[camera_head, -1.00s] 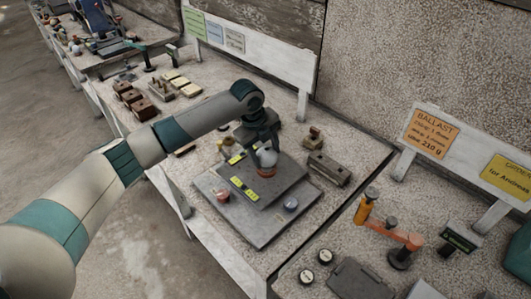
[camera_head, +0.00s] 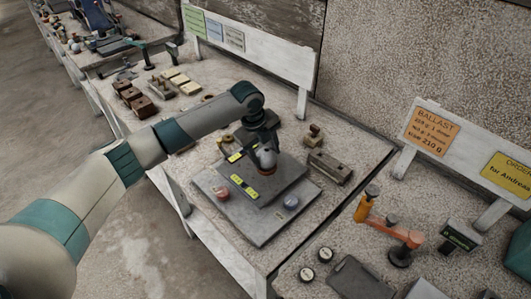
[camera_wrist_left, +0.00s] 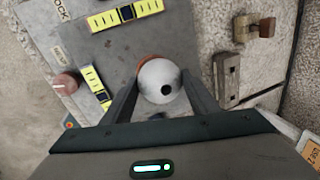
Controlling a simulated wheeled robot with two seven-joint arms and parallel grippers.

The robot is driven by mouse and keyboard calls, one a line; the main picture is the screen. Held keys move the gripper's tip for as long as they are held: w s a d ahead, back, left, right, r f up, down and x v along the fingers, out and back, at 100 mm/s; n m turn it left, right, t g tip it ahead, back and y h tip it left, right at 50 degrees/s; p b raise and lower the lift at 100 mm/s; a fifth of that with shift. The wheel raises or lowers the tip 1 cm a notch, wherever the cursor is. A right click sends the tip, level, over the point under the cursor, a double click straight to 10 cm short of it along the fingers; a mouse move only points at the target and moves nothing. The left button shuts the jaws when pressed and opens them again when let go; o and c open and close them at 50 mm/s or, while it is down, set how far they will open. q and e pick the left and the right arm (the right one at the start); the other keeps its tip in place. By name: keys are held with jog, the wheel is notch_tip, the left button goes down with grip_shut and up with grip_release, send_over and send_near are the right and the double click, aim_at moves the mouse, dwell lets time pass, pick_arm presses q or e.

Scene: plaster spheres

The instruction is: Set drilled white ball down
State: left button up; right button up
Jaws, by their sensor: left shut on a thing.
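The drilled white ball (camera_head: 267,161) is between the fingers of my left gripper (camera_head: 264,149), over the upper grey plate of a stepped device (camera_head: 277,186). In the left wrist view the ball (camera_wrist_left: 159,77) shows its dark hole, facing the camera. My left gripper (camera_wrist_left: 163,88) is shut on it, one finger on each side. An orange-brown ring (camera_wrist_left: 152,58) shows partly from under the ball. The ball hides most of this ring, and I cannot tell whether the two touch. My right gripper is not in view.
Yellow level vials (camera_head: 243,187) lie on the device, with a red knob (camera_head: 222,194) and a bluish knob (camera_head: 291,202) on its lower plate. A grey metal block (camera_head: 329,167) and a small brown stamp-like piece (camera_head: 314,135) stand beyond it. Wooden blocks (camera_head: 140,104) are at left.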

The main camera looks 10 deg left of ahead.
pick_arm(q)
jog(key=shift+f, duration=0.3)
jog(key=o, duration=1.3)
jog(key=shift+c, duration=0.2)
jog(key=shift+r, duration=0.1)
jog(key=shift+w+d+p+v, duration=0.15)
jog(key=shift+p+v, duration=0.75)
jog(key=shift+p, duration=0.05)
jog(key=shift+w+d+p+v, duration=0.15)
jog(key=shift+p+v, duration=0.75)
jog(key=shift+v, duration=0.05)
jog(key=shift+s, duration=0.1)
